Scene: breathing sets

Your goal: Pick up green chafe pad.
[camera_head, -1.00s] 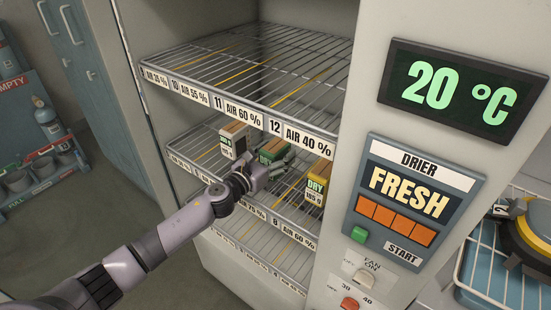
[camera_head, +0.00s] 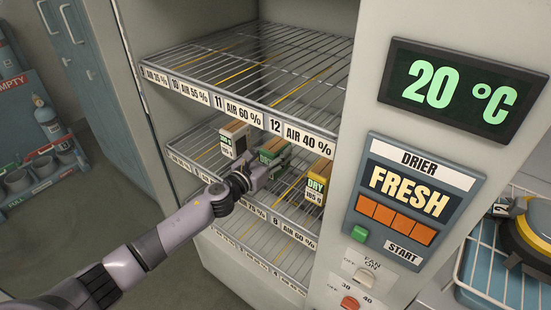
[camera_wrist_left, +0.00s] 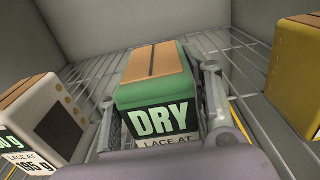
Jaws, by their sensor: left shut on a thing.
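The green chafe pad (camera_head: 274,149) is a green block with a tan top and a dark strip, on the middle shelf of the drier. In the left wrist view the green pad (camera_wrist_left: 158,77) shows a "DRY" label and a "LACE AT" line, its lower front hidden by my gripper. My left gripper (camera_head: 263,170) reaches into the shelf from the front. In the left wrist view its fingers (camera_wrist_left: 160,115) lie on both sides of the pad, shut on it. My right gripper is not in view.
A white pad (camera_head: 233,139) stands to the left of the green one and a yellow pad (camera_head: 318,181) to the right, both close. The upper wire shelf (camera_head: 250,65) is empty above. The drier panel (camera_head: 413,200) stands at right.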

